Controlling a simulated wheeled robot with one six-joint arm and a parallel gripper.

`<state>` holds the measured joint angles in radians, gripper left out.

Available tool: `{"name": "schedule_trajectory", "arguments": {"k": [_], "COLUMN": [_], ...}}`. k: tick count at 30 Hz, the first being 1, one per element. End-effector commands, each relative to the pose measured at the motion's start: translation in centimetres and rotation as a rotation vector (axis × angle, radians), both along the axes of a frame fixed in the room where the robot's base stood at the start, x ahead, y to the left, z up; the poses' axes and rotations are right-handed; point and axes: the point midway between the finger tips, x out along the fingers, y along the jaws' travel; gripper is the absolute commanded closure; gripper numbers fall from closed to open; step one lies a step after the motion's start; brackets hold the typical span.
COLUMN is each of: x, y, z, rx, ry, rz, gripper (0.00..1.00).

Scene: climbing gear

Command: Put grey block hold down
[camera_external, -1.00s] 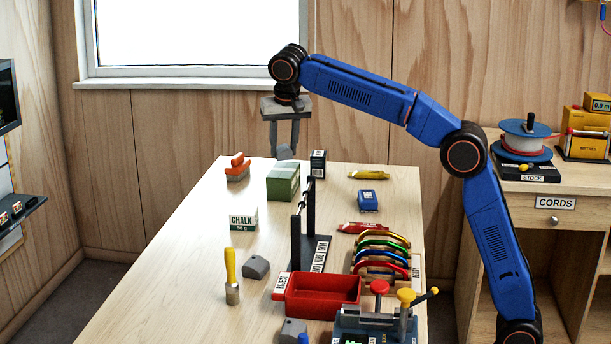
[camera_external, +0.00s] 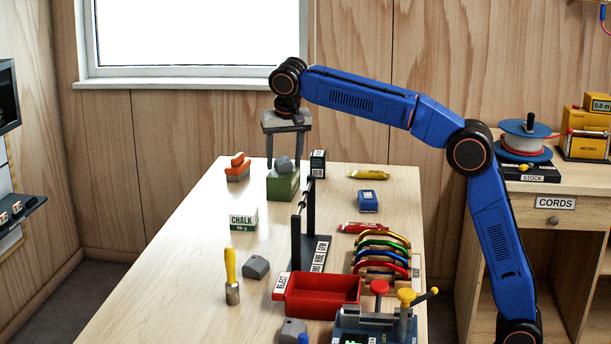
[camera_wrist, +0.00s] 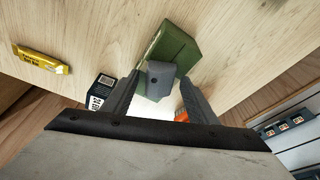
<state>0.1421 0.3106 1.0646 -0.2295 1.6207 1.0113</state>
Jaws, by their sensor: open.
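My gripper (camera_external: 284,161) is open above the far end of the table, fingers pointing down. A grey block hold (camera_external: 284,164) is between the spread fingers, at the top of a green box (camera_external: 283,188). It appears to sit on the box, though contact underneath is hidden. In the wrist view the grey block hold (camera_wrist: 161,78) lies between the fingertips with gaps at both sides, overlapping the green box (camera_wrist: 172,45). Two other grey holds lie on the table, one by the yellow-handled brush (camera_external: 256,267) and one at the front edge (camera_external: 293,330).
A black-posted stand (camera_external: 303,230), a red tray (camera_external: 322,295) and colored carabiners (camera_external: 382,255) are nearer. The table's left side is mostly clear.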

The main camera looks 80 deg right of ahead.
Motion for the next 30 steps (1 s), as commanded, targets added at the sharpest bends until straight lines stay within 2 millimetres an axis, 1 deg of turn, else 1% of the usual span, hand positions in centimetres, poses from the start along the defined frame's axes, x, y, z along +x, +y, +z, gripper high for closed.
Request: {"name": "schedule_trajectory", "arguments": {"k": [5, 8, 18, 21, 27, 30], "x": [0.0, -0.1, -0.7, -0.8, -1.1, -1.2], "y": [0.1, 0.3, 1.9, 2.2, 2.7, 2.8], "z": [0.5, 1.6, 7.5, 9.0, 10.9, 11.4], "rx": [-0.001, 0.000, 0.000, -0.001, -0.001, -0.001], "ry": [-0.001, -0.002, -0.002, -0.003, -0.002, 0.000], "rz": [0.000, 0.001, 0.001, 0.001, -0.001, 0.000], "gripper": [0.47, 0.47, 0.47, 0.47, 0.47, 0.47]}}
